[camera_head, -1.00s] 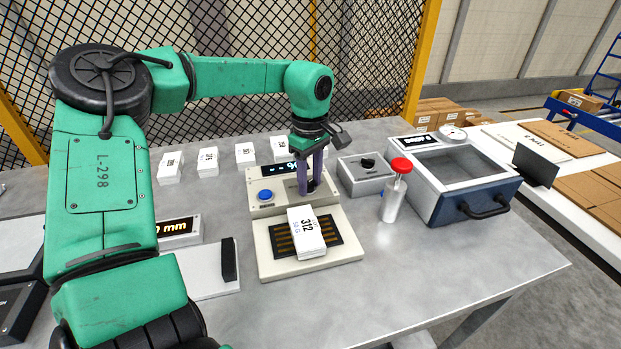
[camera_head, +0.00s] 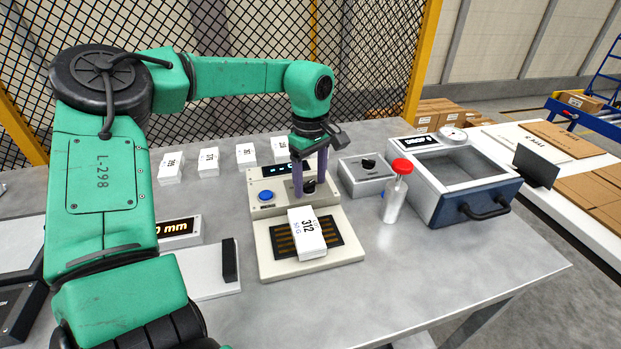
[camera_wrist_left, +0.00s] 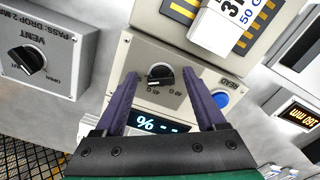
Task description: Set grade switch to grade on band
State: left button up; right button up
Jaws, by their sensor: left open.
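The grade switch is a black rotary knob (camera_wrist_left: 160,75) on the cream reader (camera_head: 262,212), between its display and its plate. In the left wrist view its white mark points lower left, towards a small label that looks like 40; another label sits to the right. My left gripper (camera_head: 310,191) is open, pointing down over the knob. In the left wrist view its purple fingers (camera_wrist_left: 160,84) stand on both sides of the knob, with gaps visible. In the head view the fingers partly hide the knob. My right gripper is not in view.
A white pack marked 312 (camera_head: 307,240) lies on the reader's plate. A blue button (camera_head: 265,195) is left of the knob. A grey box with a VENT knob (camera_head: 367,174), a red-capped bottle (camera_head: 396,195) and a windowed chamber (camera_head: 460,180) stand to the right. Several white packs stand behind.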

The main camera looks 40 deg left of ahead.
aim_at(310, 184)
pick_arm(q)
notch_tip(310, 184, up, 15)
jog(key=shift+f, duration=0.2)
jog(key=shift+f, duration=0.1)
dwell(0.4)
